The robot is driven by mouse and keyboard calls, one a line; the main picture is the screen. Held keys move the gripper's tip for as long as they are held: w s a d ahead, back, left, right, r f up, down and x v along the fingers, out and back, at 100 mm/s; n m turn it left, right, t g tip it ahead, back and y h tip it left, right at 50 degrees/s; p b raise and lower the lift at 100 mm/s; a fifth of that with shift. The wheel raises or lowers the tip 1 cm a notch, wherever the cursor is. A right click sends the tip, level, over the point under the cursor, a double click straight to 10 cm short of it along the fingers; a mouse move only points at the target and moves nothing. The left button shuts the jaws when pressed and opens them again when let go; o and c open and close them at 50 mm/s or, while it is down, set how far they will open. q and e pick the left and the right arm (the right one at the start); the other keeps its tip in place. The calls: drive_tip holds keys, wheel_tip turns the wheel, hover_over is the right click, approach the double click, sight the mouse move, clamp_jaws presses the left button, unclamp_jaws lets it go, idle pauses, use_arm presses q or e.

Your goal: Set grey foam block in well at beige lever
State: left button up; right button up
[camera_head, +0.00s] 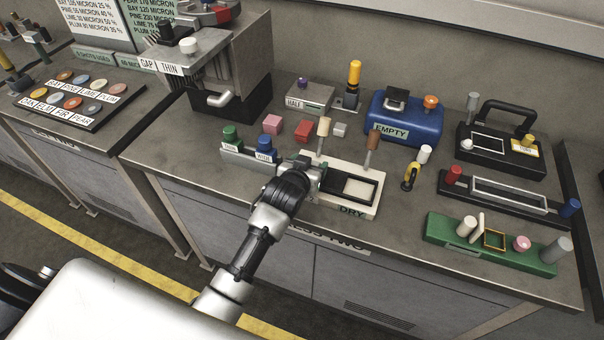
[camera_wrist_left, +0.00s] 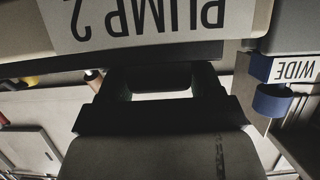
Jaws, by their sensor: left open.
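My left gripper (camera_head: 314,174) is open at the left end of a white fixture (camera_head: 340,165) marked DRY. The beige lever (camera_head: 323,128) stands upright at the fixture's back left, just beyond the gripper. A brown lever (camera_head: 371,147) leans at its back right. A black frame with a pale inside (camera_head: 359,190) lies on the right part of the fixture. The well at the beige lever is hidden by my gripper. A small grey block (camera_head: 340,129), which looks like the grey foam block, rests on the bench behind the fixture, apart from my gripper. My right gripper is not in view.
Pink (camera_head: 273,124) and red (camera_head: 303,131) blocks lie behind the gripper. A green knob and a blue knob (camera_head: 265,143) stand to its left; the blue one, marked WIDE, shows in the left wrist view (camera_wrist_left: 272,100). A blue EMPTY tank (camera_head: 405,120) stands behind right.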

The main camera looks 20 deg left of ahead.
use_arm(q)
drive_tip(key=shift+o, duration=0.4)
drive_tip(key=v, duration=0.8)
drive_tip(key=shift+s, duration=0.35)
drive_tip(key=shift+b+v, duration=0.3)
drive_tip(key=shift+v, duration=0.75)
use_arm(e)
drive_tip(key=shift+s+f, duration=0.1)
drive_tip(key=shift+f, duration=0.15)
use_arm(q)
drive_tip(key=shift+w+r, duration=0.1)
